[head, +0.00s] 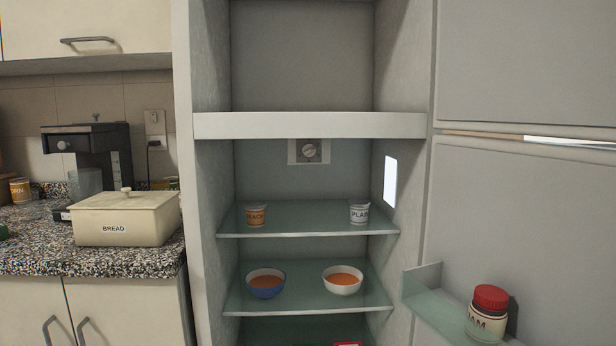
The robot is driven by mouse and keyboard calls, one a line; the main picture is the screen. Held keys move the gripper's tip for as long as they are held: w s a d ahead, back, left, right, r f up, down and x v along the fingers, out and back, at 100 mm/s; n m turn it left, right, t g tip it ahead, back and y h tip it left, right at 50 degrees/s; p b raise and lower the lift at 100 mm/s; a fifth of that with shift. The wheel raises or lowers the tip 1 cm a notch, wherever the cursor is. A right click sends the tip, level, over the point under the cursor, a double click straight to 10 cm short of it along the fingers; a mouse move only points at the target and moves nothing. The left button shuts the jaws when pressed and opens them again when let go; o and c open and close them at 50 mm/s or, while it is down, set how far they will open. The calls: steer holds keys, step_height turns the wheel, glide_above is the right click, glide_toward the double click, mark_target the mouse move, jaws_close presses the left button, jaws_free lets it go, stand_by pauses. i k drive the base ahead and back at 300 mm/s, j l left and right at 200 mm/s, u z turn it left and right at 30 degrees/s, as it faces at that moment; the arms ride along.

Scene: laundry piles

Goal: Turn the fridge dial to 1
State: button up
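The fridge dial (309,150) is a small round grey knob on a light square plate. It is on the back wall of the open fridge, just below the white crossbar (310,125) and above the top glass shelf. Its markings are too small to read, so I cannot tell which number it points at. My gripper is not in view.
On the top glass shelf (308,225) stand a peach cup (256,215) and a plain cup (359,213). Below are a blue bowl (266,284) and a white bowl (342,280). The open door's shelf holds a jam jar (487,313). A bread box (126,217) sits on the left counter.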

mark_target(309, 150)
steer(key=i+j, duration=0.9)
steer(key=k+j+u, duration=0.05)
